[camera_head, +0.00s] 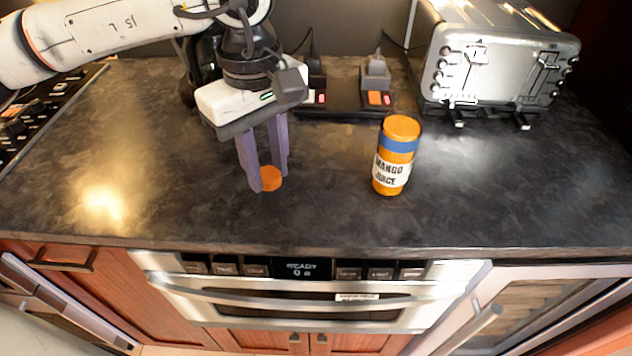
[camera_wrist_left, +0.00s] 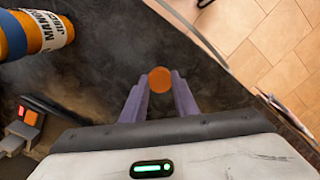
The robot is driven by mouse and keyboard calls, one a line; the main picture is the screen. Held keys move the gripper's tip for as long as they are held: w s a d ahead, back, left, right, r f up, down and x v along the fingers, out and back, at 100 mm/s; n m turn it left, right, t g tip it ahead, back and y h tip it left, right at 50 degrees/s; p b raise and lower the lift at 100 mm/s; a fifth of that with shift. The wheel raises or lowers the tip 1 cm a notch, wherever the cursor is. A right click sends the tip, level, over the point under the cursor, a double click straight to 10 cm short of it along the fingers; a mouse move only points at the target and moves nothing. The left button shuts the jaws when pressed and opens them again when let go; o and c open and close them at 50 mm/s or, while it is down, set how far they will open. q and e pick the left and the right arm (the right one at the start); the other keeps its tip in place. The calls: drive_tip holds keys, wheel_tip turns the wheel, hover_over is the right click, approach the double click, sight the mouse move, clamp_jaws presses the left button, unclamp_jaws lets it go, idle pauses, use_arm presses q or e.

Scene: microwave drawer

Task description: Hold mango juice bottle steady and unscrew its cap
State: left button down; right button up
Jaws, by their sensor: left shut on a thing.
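The mango juice bottle (camera_head: 390,158) stands upright on the dark countertop, orange with a blue band and a white label. Its top looks orange and level; I cannot tell if that is a bare rim. It also shows at the upper left of the left wrist view (camera_wrist_left: 38,32). My left gripper (camera_head: 267,182) points down, left of the bottle and apart from it. It is shut on an orange round cap (camera_head: 271,179), at or just above the counter. The cap also shows between the fingertips in the left wrist view (camera_wrist_left: 160,79). My right gripper is not in view.
A steel toaster (camera_head: 500,70) stands at the back right. A dark power strip (camera_head: 345,98) with plugs lies behind the bottle. A stovetop (camera_head: 40,115) is at the left. The counter's front edge runs above a microwave drawer (camera_head: 320,295). Counter around the bottle is clear.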

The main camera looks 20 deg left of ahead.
sight(313, 186)
use_arm(q)
drive_tip(key=n, duration=0.2)
drive_tip(key=w+n, duration=0.1)
drive_tip(key=n, duration=0.1)
drive_tip(key=d+r+n, duration=0.1)
drive_tip(key=shift+w+n, duration=0.2)
drive_tip(key=shift+n, duration=0.2)
drive_tip(key=w+d+r+n, duration=0.2)
drive_tip(key=n, duration=1.1)
drive_tip(key=w+d+r+n, duration=0.2)
drive_tip(key=w+n, duration=0.1)
drive_tip(key=n, duration=1)
drive_tip(key=f, duration=0.6)
drive_tip(key=f+p, duration=0.1)
drive_tip(key=f, duration=0.3)
drive_tip(key=shift+s, duration=0.25)
